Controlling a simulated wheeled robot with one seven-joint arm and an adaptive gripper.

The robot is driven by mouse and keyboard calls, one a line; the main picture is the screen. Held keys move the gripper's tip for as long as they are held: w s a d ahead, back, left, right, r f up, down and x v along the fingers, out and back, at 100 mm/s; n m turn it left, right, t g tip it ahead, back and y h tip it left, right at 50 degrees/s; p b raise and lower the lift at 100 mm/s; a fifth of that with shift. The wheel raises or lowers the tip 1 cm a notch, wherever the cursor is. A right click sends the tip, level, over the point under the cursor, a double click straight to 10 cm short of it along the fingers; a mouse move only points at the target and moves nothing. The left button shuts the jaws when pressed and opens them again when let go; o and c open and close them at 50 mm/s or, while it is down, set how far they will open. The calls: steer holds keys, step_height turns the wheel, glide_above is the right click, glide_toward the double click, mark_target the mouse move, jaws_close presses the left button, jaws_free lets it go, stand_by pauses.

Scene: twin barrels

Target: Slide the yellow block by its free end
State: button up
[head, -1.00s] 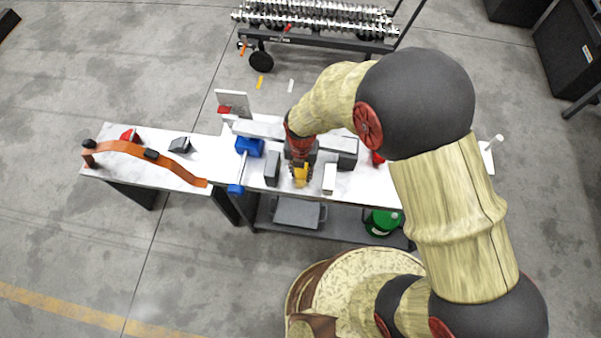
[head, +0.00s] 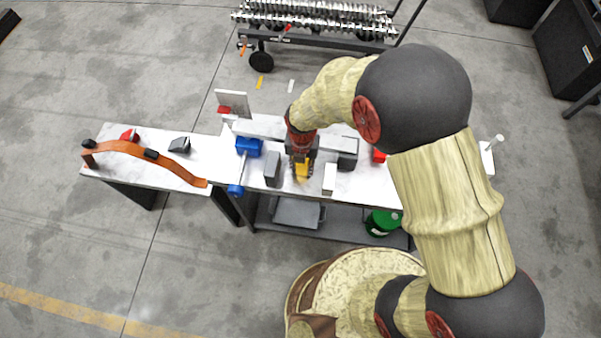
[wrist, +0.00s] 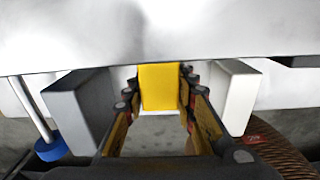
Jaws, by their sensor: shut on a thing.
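The yellow block (wrist: 159,88) stands out between the fingers of my gripper (wrist: 160,107) in the wrist view. The fingers lie along both its sides, and my gripper is shut on it. In the head view the yellow block (head: 302,171) shows small below my gripper (head: 301,160), over the white tabletop. A dark grey block (head: 272,169) stands to its left and a white block (head: 329,179) to its right, both apart from the fingers. The block's underside is hidden.
A blue vise-like part (head: 248,147) sits left of the blocks. A dark grey box (head: 347,155) stands at the right, near a red piece (head: 379,156). An orange curved bar (head: 150,158) lies on the left table. A green drum (head: 383,222) is below the tabletop.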

steer(key=o, duration=1.2)
steer(key=shift+s+d+f, duration=0.1)
steer(key=shift+s, duration=0.05)
steer(key=shift+r, duration=0.5)
step_height(320, 180, up, 11)
steer(key=shift+r, duration=0.1)
